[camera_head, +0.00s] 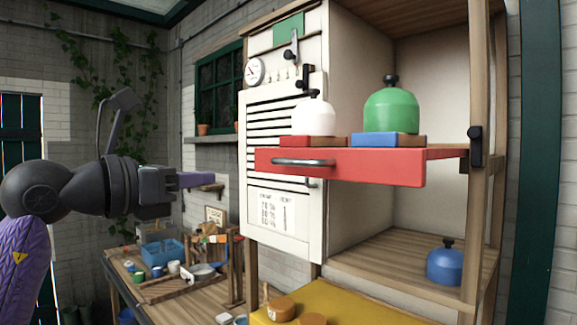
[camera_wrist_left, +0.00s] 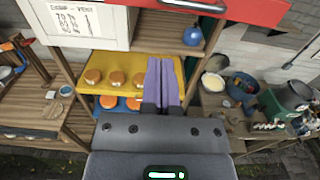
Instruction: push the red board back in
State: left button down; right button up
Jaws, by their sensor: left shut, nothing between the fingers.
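The red board (camera_head: 375,166) sticks out from the front of the shelf unit, with a metal bar handle (camera_head: 303,162) on its front face. A white churn (camera_head: 314,117) on a red block and a green churn (camera_head: 391,110) on a blue block stand on it. Its red front edge also shows at the top of the left wrist view (camera_wrist_left: 225,9). My left gripper (camera_head: 203,179) is to the left of the board, apart from it, with its purple fingers shut and empty. The fingers (camera_wrist_left: 163,82) also show in the left wrist view. My right gripper is not in view.
A blue churn (camera_head: 445,264) stands on the wooden shelf below. A yellow board (camera_head: 345,302) with round wooden-topped items lies lower down. A white louvred panel (camera_head: 283,215) is left of the board. A cluttered workbench (camera_head: 165,290) stands at lower left.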

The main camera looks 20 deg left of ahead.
aim_at(284, 173)
pick_arm(q)
jog(key=p+x, duration=0.2)
jog(key=x, duration=0.2)
jog(key=p+x, duration=0.2)
jog(key=x, duration=0.3)
jog(key=a+p+x, duration=0.1)
jog(key=p+x, duration=0.1)
jog(key=x, duration=0.2)
jog(key=shift+w+f, duration=0.2)
jog(key=shift+w, duration=0.15)
jog(key=shift+w+d+f+p, duration=0.1)
jog(key=shift+w+d+p, duration=0.15)
jog(key=shift+w+p, duration=0.15)
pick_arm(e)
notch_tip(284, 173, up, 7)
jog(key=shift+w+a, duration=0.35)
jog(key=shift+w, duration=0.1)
pick_arm(q)
jog(key=shift+w, duration=0.1)
